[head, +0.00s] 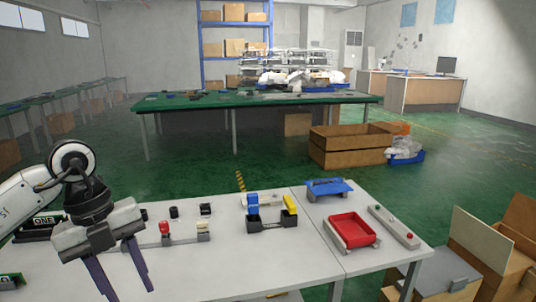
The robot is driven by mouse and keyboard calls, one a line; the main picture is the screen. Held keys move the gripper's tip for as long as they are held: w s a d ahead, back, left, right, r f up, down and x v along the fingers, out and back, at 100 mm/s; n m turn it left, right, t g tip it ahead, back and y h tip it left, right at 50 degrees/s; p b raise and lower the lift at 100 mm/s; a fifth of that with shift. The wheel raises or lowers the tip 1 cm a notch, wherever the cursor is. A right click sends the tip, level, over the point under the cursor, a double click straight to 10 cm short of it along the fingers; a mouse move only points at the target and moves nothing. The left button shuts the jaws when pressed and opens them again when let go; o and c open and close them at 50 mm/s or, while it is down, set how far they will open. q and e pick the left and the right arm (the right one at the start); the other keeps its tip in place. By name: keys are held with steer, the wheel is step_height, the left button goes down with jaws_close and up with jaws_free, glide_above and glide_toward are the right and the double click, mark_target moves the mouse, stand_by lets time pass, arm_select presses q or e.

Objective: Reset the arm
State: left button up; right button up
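My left gripper (127,291) hangs over the left part of the white table (215,262). Its two dark fingers point down and stand apart, with nothing seen between them. Right of it is a small fixture with a red upright lever (165,228). Beside that stands a small fixture with a pale top (202,228). Farther right, a black fixture (271,222) bears a blue upright piece (252,203) and a yellow tilted piece (290,204). I cannot tell which of these the task calls the arm. My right gripper is out of view.
Black blocks (205,208) stand behind the levers. On the right are a red tray (352,230), a blue stand (329,188) and a grey bar with a red button (393,226). Cartons (480,245) stand beyond the right edge. The table's front middle is mostly clear.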

arm_select(q)
steer(key=s+d+f+m+g+h, duration=0.15)
steer(key=d+h, duration=0.25)
steer(key=d, duration=0.4)
steer(key=s+d+f+m+g+h, duration=0.1)
steer(key=s+d+f+m+h, duration=0.15)
steer(key=d, duration=0.65)
steer(key=d+r+n+t+h, duration=0.5)
steer(key=d+n+t+h, duration=0.3)
steer(key=h, duration=0.4)
steer(key=w+a+f+n+t+y, duration=0.1)
steer(key=a+f+n+t+y, duration=0.45)
steer(key=f+n, duration=0.3)
steer(key=w+a+f+n+t+y, duration=0.2)
steer(key=a+f+n+t+y, duration=0.4)
steer(key=n, duration=0.3)
steer(key=s+a+f+n+g+y, duration=0.2)
steer(key=s+f+g+y, duration=0.1)
steer(key=s+f, duration=0.5)
steer(key=s+a+f+n+g+y, duration=0.3)
steer(key=s+f, duration=0.6)
steer(key=f, duration=0.4)
steer(key=shift+s+a+f+g+y, duration=0.15)
steer(key=shift+g+y, duration=0.15)
steer(key=shift+g, duration=0.5)
steer(key=shift+n, duration=0.25)
